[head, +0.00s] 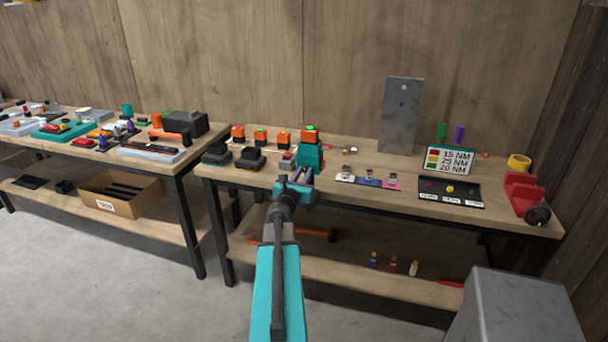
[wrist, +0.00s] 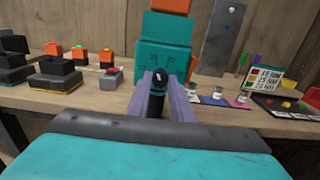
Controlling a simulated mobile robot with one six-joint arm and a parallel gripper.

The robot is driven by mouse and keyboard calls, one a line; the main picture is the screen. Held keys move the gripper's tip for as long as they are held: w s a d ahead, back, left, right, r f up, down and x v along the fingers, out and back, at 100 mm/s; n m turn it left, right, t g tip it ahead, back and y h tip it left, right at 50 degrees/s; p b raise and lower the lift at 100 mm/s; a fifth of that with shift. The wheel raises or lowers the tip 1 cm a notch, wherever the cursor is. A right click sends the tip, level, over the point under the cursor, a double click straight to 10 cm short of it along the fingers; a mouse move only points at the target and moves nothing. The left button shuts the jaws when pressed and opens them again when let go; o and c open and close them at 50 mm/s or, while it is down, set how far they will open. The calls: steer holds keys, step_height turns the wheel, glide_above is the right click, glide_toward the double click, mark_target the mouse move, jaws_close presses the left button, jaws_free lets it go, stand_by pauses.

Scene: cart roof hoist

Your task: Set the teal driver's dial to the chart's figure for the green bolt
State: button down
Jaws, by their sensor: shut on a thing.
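The teal driver (head: 312,155) stands upright at the front of the middle bench, an orange block with a green light on top. In the wrist view the driver (wrist: 166,30) faces me, with small figures around its dial. My gripper (head: 300,176) is at its front; in the wrist view my gripper (wrist: 158,84) has its two purple fingers shut on the black dial (wrist: 157,101). The dial's setting cannot be read.
Black chargers (head: 250,158) and orange packs (head: 260,136) stand left of the driver. Coloured cards (head: 368,181) with small parts lie to its right. A black tray (head: 450,192) and red vise (head: 524,194) are further right. A grey cabinet (head: 515,305) fills the lower right.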

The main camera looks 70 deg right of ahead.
steer(key=shift+a+f+m+b, duration=0.2)
steer(key=shift+m+b, duration=0.2)
steer(key=shift+b, duration=0.5)
steer(key=shift+m+b, duration=0.5)
steer(key=shift+b, duration=0.25)
steer(key=m+b, duration=0.3)
steer(key=b, duration=0.1)
steer(key=shift+f, duration=0.1)
steer(key=m+b, duration=0.2)
steer(key=b, duration=0.1)
steer(key=shift+d+m+b, duration=0.1)
steer(key=shift+m+b, duration=0.25)
steer(key=shift+m, duration=0.05)
steer(key=shift+r+m+b, duration=0.25)
steer(key=shift+m+b, duration=0.8)
steer(key=shift+m, duration=0.05)
steer(key=c, duration=1.6)
jaws_free()
steer(key=shift+o, duration=0.2)
